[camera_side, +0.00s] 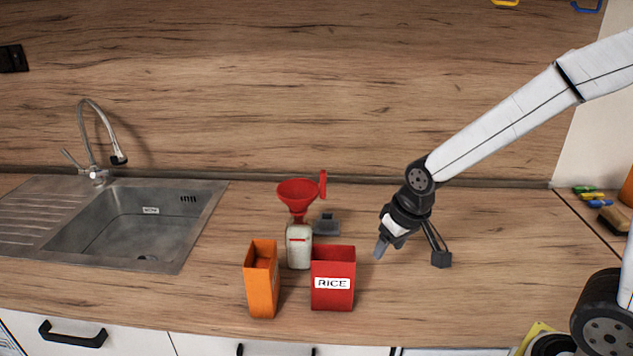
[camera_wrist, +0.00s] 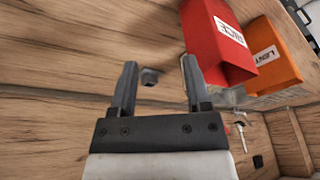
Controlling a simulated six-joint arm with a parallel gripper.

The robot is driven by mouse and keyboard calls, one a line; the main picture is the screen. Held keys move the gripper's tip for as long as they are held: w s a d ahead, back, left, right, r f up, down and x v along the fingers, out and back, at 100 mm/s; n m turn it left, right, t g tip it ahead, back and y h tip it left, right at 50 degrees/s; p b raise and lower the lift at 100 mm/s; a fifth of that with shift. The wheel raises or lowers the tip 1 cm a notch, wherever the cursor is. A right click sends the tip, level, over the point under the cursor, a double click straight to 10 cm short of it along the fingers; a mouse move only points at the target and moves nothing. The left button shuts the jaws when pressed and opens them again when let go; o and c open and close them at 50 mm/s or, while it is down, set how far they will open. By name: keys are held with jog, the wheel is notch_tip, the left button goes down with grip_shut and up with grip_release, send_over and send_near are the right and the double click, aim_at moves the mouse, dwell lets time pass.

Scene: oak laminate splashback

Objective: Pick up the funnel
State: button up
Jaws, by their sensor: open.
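The red funnel (camera_side: 298,192) sits upright in the mouth of a whitish jar (camera_side: 299,250) in the side view, with its wide cone up. An upright red tab, seemingly its handle, stands at the cone's right. My gripper (camera_side: 381,247) is right of the funnel and jar, apart from them and pointing down, its tips lower in the picture than the cone. In the wrist view my gripper (camera_wrist: 159,66) shows two spread fingers with nothing held between them. The funnel is not clearly seen there; a small red patch shows beside the gripper's right edge.
A red RICE box (camera_side: 333,280) and an orange box (camera_side: 261,282) stand in front of the jar. A small dark grey object (camera_side: 326,224) lies behind, right of the jar. A sink (camera_side: 140,222) is at left.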

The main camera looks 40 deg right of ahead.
aim_at(323, 171)
jog(key=shift+w+a+r+m+g, duration=0.15)
jog(key=shift+w+r+m+g, duration=0.4)
jog(key=shift+w+r+m, duration=1.5)
jog(key=shift+w+a+r+m+g, duration=0.2)
jog(key=shift+w+r+m+g, duration=0.25)
jog(key=shift+w+r, duration=3)
jog(key=shift+w+a+r+m+g, duration=0.15)
jog(key=shift+w+r+m+g, duration=0.45)
jog(key=shift+w+r+m, duration=2)
jog(key=w+f+n, duration=0.1)
jog(key=w+n, duration=0.1)
jog(key=shift+f+n, duration=0.15)
jog(key=shift+n, duration=0.25)
jog(key=shift+s+f, duration=0.15)
jog(key=shift+f, duration=3.75)
grip_shut()
